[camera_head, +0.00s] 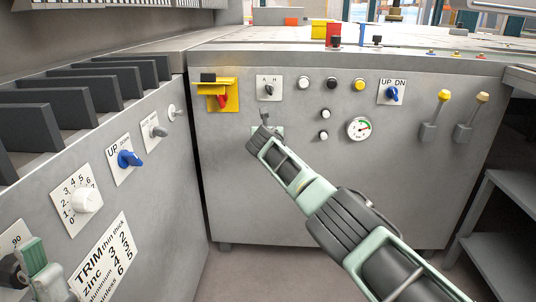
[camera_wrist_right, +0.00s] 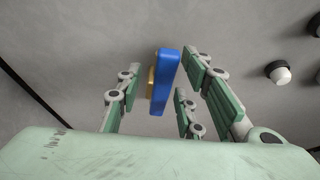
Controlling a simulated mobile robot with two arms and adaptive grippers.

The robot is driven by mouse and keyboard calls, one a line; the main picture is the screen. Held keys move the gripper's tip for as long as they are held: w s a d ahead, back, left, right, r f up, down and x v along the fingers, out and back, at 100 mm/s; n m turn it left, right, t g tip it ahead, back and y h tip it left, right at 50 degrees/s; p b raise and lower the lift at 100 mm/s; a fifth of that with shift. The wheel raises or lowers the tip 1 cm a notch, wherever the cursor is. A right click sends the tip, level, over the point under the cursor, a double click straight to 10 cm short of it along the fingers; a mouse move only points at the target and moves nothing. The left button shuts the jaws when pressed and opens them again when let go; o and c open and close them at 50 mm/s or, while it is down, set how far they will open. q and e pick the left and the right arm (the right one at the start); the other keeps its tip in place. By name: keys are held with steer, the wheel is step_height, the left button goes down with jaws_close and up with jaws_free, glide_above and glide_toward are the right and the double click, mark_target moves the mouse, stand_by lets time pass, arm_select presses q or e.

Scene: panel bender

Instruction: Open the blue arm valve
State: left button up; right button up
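The blue arm valve (camera_wrist_right: 162,82) shows in the right wrist view as an upright blue handle with a brass-coloured part behind its left side, on the grey panel. My right gripper (camera_wrist_right: 167,75) is open, with its green-padded fingers on both sides of the handle. Gaps show between the pads and the handle. In the head view my right gripper (camera_head: 262,133) reaches the front panel below the A/H switch and hides the valve. My left gripper (camera_head: 35,258) is only partly seen at the lower left edge, and its finger opening cannot be made out.
The front panel (camera_head: 300,200) carries a yellow-and-red switch (camera_head: 220,95), a pressure gauge (camera_head: 358,128), a blue UP/DN knob (camera_head: 392,93) and yellow-tipped levers (camera_head: 436,110). The left panel has a blue UP/DOWN knob (camera_head: 130,158) and a white dial (camera_head: 86,200). A grey shelf (camera_head: 500,235) stands right.

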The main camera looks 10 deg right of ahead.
steer(key=s+a, duration=0.3)
steer(key=s, duration=0.9)
steer(key=shift+s+a, duration=0.2)
steer(key=shift+a, duration=0.05)
steer(key=shift+a, duration=0.1)
